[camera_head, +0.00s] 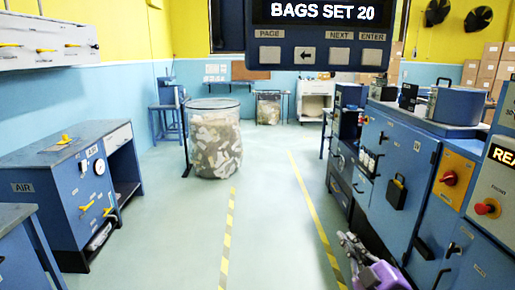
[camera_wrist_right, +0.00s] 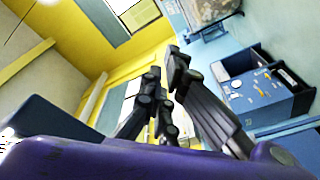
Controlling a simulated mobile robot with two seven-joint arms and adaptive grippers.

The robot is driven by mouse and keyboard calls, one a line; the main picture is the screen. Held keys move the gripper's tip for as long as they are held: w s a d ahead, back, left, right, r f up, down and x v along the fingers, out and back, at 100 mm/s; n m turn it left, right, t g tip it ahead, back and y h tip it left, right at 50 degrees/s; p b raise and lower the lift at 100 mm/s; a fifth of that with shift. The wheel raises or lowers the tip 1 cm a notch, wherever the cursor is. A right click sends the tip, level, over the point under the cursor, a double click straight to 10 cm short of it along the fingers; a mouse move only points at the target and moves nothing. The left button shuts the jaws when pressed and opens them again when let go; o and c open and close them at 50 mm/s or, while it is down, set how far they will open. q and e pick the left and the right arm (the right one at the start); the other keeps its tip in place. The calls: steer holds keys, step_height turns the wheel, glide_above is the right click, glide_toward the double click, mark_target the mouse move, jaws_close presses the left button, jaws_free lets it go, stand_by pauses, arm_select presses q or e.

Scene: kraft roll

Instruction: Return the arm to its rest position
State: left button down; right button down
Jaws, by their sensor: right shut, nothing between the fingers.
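My right gripper (camera_head: 348,240) shows at the bottom right of the head view, with dark fingers on a purple arm link of mine. It is beside the blue machine and above the floor, with nothing held. In the right wrist view, the dark jointed fingers (camera_wrist_right: 164,72) rise from the purple link with their tips close together and nothing between them. My left gripper is not in view.
A blue machine (camera_head: 400,150) with red knobs lines the right side, close to my right arm. A blue AIR cabinet (camera_head: 60,200) stands at the left, and a clear bin of scraps (camera_head: 215,145) further back. A display hangs overhead (camera_head: 318,30). The central floor (camera_head: 265,230) is clear.

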steer(key=s+a+f+m+g+h+p, duration=0.1)
steer(key=s+f+m+g, duration=0.2)
steer(key=s+f, duration=0.65)
steer(key=s+f+m+g+h, duration=0.15)
steer(key=s+f+m, duration=0.35)
steer(key=f, duration=0.8)
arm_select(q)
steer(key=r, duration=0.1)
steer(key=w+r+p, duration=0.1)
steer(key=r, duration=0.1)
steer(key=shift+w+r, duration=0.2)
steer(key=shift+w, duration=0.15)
arm_select(e)
steer(key=s+a+f+m+g, duration=0.1)
steer(key=s+f, duration=0.3)
steer(key=s, duration=0.4)
steer(key=s+a+f+m+g, duration=0.1)
steer(key=s+f+g, duration=0.1)
steer(key=s, duration=0.7)
steer(key=s+a+f+m+g, duration=0.1)
steer(key=s+f+g, duration=0.1)
steer(key=s+f, duration=0.3)
steer(key=s, duration=0.3)
steer(key=shift+s+a+f+h, duration=0.15)
steer(key=shift+s+f+h, duration=0.1)
steer(key=shift+f+h, duration=0.1)
